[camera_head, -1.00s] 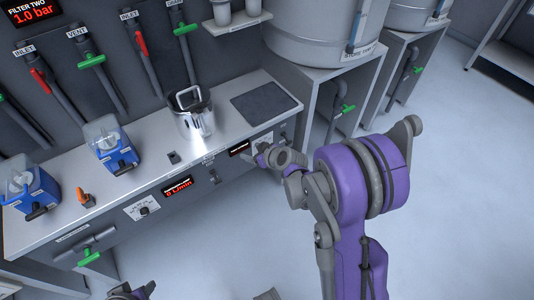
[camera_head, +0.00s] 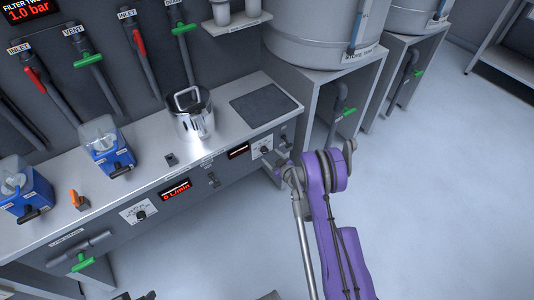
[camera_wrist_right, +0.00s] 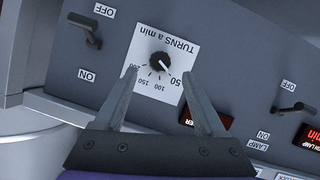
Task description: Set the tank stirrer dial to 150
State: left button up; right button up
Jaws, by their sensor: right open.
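The stirrer dial is a small black knob (camera_wrist_right: 159,62) on a white plate (camera_wrist_right: 148,46) marked "TURNS a min", with 50, 100, 150 and 200 around it. Its pale pointer mark faces lower right, toward 50. In the head view the dial plate (camera_head: 262,146) is at the right end of the bench front. My right gripper (camera_wrist_right: 159,74) is open and empty, its fingertips on either side of the knob in the picture, apparently short of it. In the head view the right gripper (camera_head: 282,168) is partly hidden by its arm. At the bottom edge only a grey bit, perhaps my left gripper, shows.
An OFF/ON switch (camera_wrist_right: 92,38) is left of the dial and a lamp switch (camera_wrist_right: 290,109) is right. A red display (camera_wrist_right: 308,135) sits beyond. A steel pot (camera_head: 194,120) stands on the bench. Another dial (camera_head: 140,214) is further left. Floor at right is clear.

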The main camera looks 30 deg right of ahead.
aim_at(266, 152)
jog(key=x, duration=0.5)
grip_shut()
dwell(0.3)
